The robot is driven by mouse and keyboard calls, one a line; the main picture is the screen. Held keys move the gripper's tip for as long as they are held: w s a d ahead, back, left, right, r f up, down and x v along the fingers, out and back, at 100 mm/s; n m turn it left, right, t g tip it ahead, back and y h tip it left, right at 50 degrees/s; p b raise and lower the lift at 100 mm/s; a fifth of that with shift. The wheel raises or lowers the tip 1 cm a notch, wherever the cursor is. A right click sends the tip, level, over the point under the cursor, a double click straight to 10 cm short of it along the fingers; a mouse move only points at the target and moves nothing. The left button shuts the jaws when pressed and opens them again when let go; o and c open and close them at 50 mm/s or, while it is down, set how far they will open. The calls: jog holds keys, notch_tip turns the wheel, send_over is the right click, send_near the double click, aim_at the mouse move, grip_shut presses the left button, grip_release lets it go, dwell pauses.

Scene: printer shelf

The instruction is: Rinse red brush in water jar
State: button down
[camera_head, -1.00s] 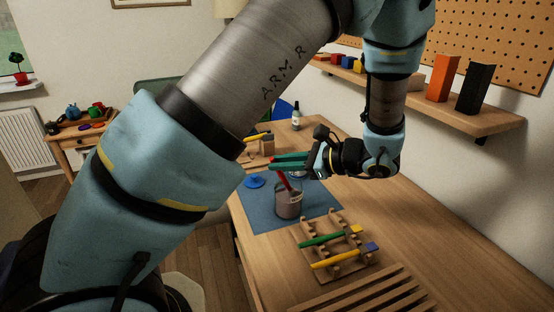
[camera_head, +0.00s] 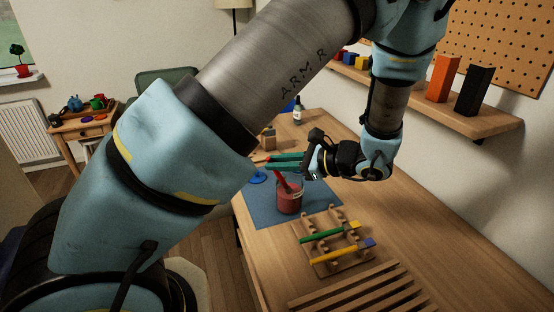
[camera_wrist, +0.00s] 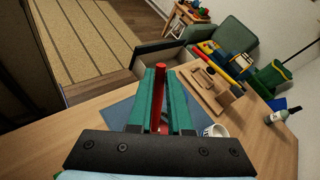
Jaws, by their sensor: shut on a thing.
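The red brush (camera_head: 282,181) stands tilted with its lower end inside the water jar (camera_head: 290,203). The jar is clear, and its contents look reddish. It stands on a blue mat (camera_head: 258,211). My gripper (camera_head: 270,164) is above the jar, its green fingers shut on the brush handle. In the wrist view the red handle (camera_wrist: 160,88) stands between the two fingers (camera_wrist: 161,104). The brush's tip is hidden in the jar, and the jar is mostly hidden behind my fingers there.
A wooden rack (camera_head: 323,262) holds a green brush (camera_head: 322,236) and a yellow brush (camera_head: 330,257) in front of the jar. A slatted wooden rack (camera_head: 362,290) lies nearer. A round blue item (camera_head: 258,177) is beside the jar. A bottle (camera_head: 298,112) stands at the back. A white cup (camera_wrist: 215,131) is near my fingers.

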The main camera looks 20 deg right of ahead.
jog(key=shift+d, duration=0.15)
jog(key=shift+a+r+p, duration=0.2)
jog(key=shift+r+p, duration=0.3)
jog(key=shift+r, duration=0.1)
jog(key=a+r+p, duration=0.2)
jog(key=a+r, duration=0.1)
jog(key=r, duration=0.4)
jog(key=shift+s+a+p, duration=0.2)
jog(key=shift+a+p, duration=0.1)
jog(key=shift+r, duration=0.15)
dwell(0.3)
notch_tip(320, 180, up, 4)
jog(key=shift+f, duration=0.1)
dwell(0.4)
dwell(0.4)
